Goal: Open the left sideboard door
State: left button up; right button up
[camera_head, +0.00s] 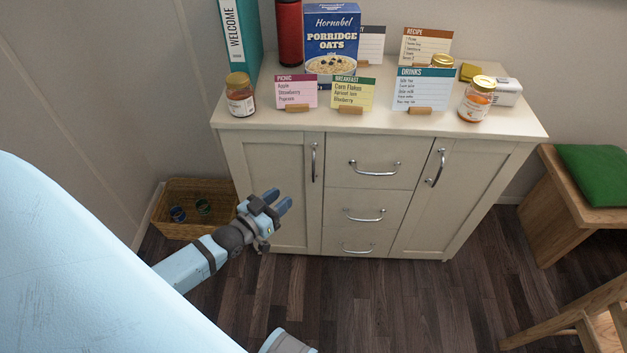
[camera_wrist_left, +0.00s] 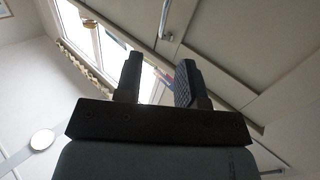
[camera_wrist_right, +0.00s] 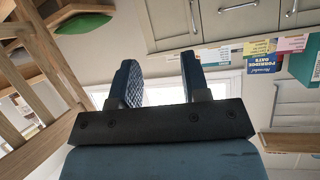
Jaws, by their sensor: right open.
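The cream sideboard (camera_head: 378,236) stands against the wall with its left door (camera_head: 280,215) shut. That door has a vertical metal bar handle (camera_head: 314,162) near its right edge. My left gripper (camera_head: 280,197) is in front of the left door, lower and to the left of the handle, apart from it. Its fingers are spread with nothing between them. In the left wrist view a bar handle (camera_wrist_left: 165,18) shows beyond the fingers (camera_wrist_left: 155,80). My right gripper (camera_wrist_right: 158,82) is open and empty in its wrist view, away from the sideboard front.
Jars, cards, a porridge oats box (camera_head: 332,42) and a teal binder (camera_head: 240,40) stand on the sideboard top. A wicker basket (camera_head: 168,222) sits on the floor left of it. A wooden bench with a green cushion (camera_head: 592,172) is at the right.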

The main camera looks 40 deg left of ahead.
aim_at(313, 171)
pick_arm(q)
jog(key=w+b, duration=0.1)
jog(key=w, duration=0.3)
jog(key=w+b, duration=0.1)
jog(key=w, duration=0.4)
jog(key=w+d+b, duration=0.1)
jog(key=w, duration=0.3)
jog(key=shift+w+f, duration=0.15)
jog(key=shift+w, duration=0.35)
pick_arm(e)
jog(key=shift+w+a+r+t+y, duration=0.55)
jog(key=shift+a+r+t, duration=0.15)
jog(key=shift+a+r, duration=0.1)
pick_arm(q)
jog(key=shift+c, duration=0.4)
grip_shut()
pick_arm(e)
jog(key=shift+d, duration=0.1)
